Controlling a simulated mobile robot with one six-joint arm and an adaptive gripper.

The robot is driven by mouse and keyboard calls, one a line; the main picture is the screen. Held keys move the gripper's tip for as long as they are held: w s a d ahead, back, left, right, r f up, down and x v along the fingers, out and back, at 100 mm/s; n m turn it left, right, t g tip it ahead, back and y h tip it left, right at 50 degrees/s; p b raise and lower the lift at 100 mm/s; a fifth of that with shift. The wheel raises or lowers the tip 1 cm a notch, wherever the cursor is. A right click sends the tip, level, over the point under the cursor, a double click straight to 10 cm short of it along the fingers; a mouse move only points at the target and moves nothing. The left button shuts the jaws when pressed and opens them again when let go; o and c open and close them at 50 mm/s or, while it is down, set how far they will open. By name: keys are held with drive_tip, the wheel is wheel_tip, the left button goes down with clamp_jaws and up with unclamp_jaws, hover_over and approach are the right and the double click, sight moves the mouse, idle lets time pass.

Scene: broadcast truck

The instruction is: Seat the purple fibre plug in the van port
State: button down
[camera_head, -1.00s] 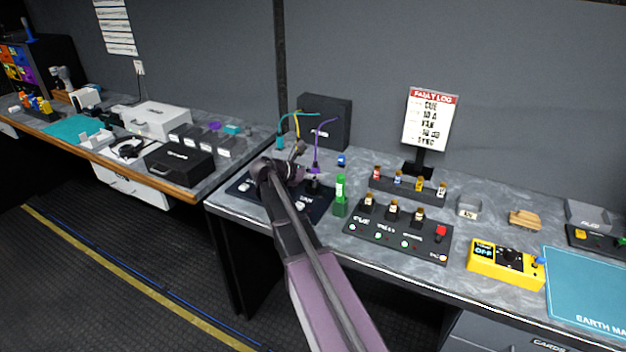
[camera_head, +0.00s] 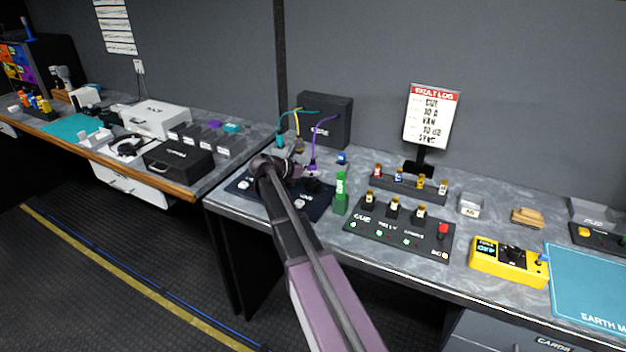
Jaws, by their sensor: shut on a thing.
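The purple fibre plug (camera_head: 312,168) stands upright at the end of its purple cable (camera_head: 316,137), which runs from the black box (camera_head: 325,130) at the back. My gripper (camera_head: 306,171) is at the plug, shut on it, with the fingers small and partly hidden by my wrist. The plug is over the dark port panel (camera_head: 318,200) near the left end of the right bench. The van port is on this panel, but my arm covers much of it. I cannot tell whether the plug's tip is inside the port.
A green bottle-like item (camera_head: 340,195) stands close right of the panel. The cue panel (camera_head: 400,230) and a yellow meter (camera_head: 508,262) lie farther right. Teal (camera_head: 281,138) and yellow cables hang behind my gripper.

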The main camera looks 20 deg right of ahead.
drive_tip(key=shift+f+b, duration=0.6)
drive_tip(key=shift+f, duration=0.35)
drive_tip(key=shift+f, duration=0.15)
drive_tip(key=shift+c, duration=2)
unclamp_jaws()
drive_tip(key=shift+a+r, duration=0.1)
drive_tip(key=shift+r, duration=0.2)
drive_tip(key=shift+a+r+p, duration=0.15)
drive_tip(key=shift+a+p, duration=0.15)
drive_tip(key=p+v, duration=0.4)
drive_tip(key=v, duration=0.7)
